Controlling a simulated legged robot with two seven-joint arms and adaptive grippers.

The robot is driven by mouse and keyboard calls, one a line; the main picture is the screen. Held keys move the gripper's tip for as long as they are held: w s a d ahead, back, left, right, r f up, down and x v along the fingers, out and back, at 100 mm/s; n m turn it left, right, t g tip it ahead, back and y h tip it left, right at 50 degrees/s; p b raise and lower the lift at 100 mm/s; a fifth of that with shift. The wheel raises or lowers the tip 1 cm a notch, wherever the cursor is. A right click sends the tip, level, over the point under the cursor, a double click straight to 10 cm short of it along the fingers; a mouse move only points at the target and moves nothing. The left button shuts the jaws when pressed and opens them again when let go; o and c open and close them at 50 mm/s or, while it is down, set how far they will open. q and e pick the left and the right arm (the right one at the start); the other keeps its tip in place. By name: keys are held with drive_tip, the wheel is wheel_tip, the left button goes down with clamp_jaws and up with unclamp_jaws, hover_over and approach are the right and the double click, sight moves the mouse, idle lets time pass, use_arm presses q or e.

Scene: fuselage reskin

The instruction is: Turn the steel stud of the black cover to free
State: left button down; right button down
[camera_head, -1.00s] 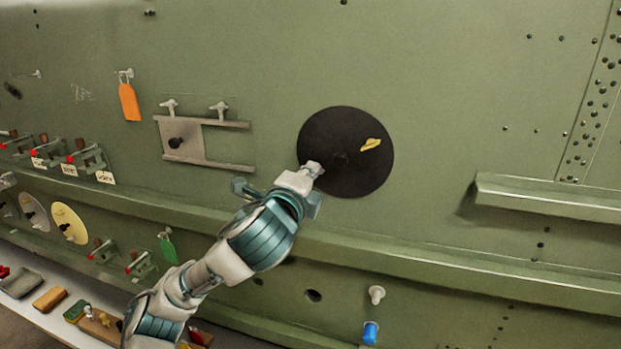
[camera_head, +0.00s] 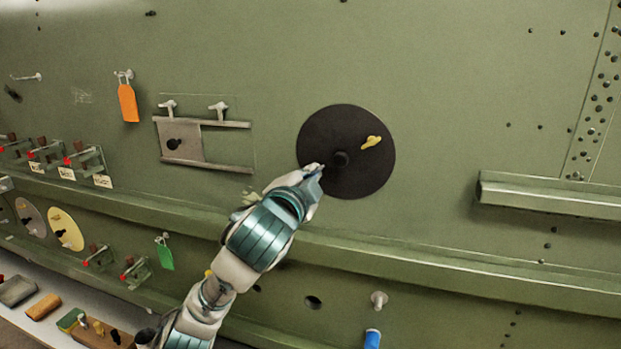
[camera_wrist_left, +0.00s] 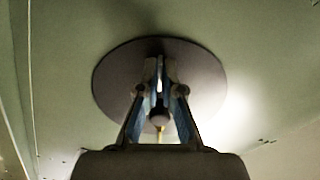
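The black cover (camera_head: 345,180) is a round dark disc on the green skin, with a dark knob (camera_head: 341,158) at its middle and a yellow wing-shaped stud (camera_head: 371,142) at its upper right. My left gripper (camera_head: 314,171) is at the cover's lower left edge. In the left wrist view its fingers (camera_wrist_left: 161,68) are close together in front of the cover (camera_wrist_left: 115,85). A pale, narrow piece (camera_wrist_left: 159,84), which looks like the steel stud, is between them. The stud is mostly hidden by the fingers. My right gripper is not in view.
A bracketed plate (camera_head: 182,142) and an orange tag (camera_head: 128,102) are to the left. A ledge (camera_head: 450,262) runs below the cover, and a short rail (camera_head: 550,195) sticks out at right. The skin above the cover is clear.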

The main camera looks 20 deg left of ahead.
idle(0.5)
use_arm(q)
drive_tip(key=c, duration=1.3)
unclamp_jaws()
drive_tip(key=shift+w, duration=0.1)
drive_tip(key=shift+c, duration=0.2)
drive_tip(key=s, duration=1.1)
drive_tip(key=shift+s+a, duration=0.2)
drive_tip(key=shift+s, duration=0.2)
